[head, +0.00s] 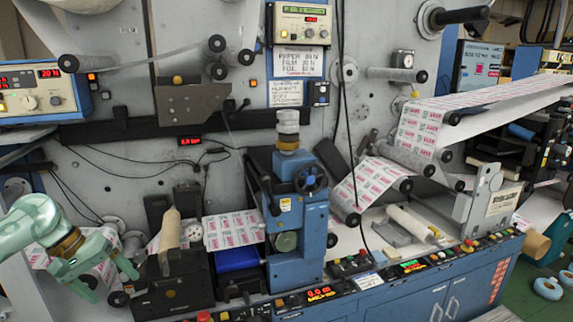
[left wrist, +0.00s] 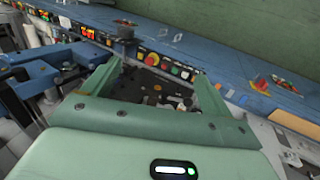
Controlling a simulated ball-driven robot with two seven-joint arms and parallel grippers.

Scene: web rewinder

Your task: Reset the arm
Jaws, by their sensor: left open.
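My green left gripper (head: 110,283) is at the lower left of the head view, tilted downward, left of the black block on the machine. Its jaws are open, and I see nothing between them. In the left wrist view the two green fingers of the left gripper (left wrist: 158,72) stand apart. Beyond them are a dark surface and a blue panel with buttons. My left arm comes in from the left edge of the head view. My right arm and right gripper do not show in either view.
A black block (head: 172,285) with a tan roller stands close right of my gripper. A blue press unit (head: 297,225) rises in the middle. A button console (head: 400,265) runs along the machine's front edge. Printed web (head: 425,120) crosses at the right.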

